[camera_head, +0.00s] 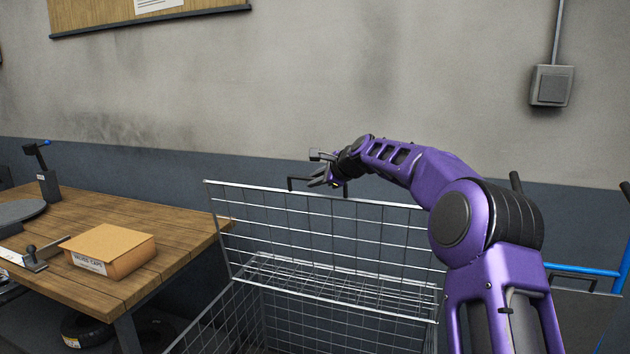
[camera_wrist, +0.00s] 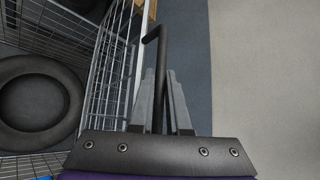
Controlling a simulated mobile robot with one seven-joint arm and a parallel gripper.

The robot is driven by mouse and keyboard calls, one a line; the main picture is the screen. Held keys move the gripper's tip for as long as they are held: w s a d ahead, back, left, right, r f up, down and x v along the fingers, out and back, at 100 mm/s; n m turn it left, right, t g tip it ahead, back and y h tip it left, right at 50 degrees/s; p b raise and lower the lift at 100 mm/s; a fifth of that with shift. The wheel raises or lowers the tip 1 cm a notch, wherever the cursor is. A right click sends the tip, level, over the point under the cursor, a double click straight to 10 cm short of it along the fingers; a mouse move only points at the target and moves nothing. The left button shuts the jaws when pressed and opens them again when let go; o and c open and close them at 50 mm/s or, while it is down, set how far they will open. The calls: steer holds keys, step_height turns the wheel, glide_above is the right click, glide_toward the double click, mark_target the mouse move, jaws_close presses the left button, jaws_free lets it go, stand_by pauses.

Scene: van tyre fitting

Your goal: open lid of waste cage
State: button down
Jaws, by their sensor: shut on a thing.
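The waste cage is a wire mesh bin (camera_head: 235,318) in front of me. Its wire lid (camera_head: 285,220) stands raised, close to upright, at the cage's back in the head view. A black bar handle (camera_head: 291,184) sits on the lid's top edge. My gripper (camera_head: 318,180) is at that handle. In the wrist view my gripper (camera_wrist: 162,95) is shut on the black handle (camera_wrist: 160,50), with the lid's mesh (camera_wrist: 110,65) just to the left. A black tyre (camera_wrist: 68,105) lies inside the cage in the wrist view.
A wooden workbench (camera_head: 180,222) stands left of the cage, with a cardboard box (camera_head: 125,240) on it. The grey wall (camera_head: 300,80) is close behind the lid. A switch box (camera_head: 551,86) is on the wall. A blue rail (camera_head: 580,272) is at the right.

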steer(key=c, duration=0.9)
jaws_free()
steer(key=b+v, duration=0.2)
steer(key=v, duration=1.5)
steer(key=shift+s+d+b, duration=0.1)
steer(key=shift+s+b, duration=0.1)
steer(key=shift+b, duration=0.1)
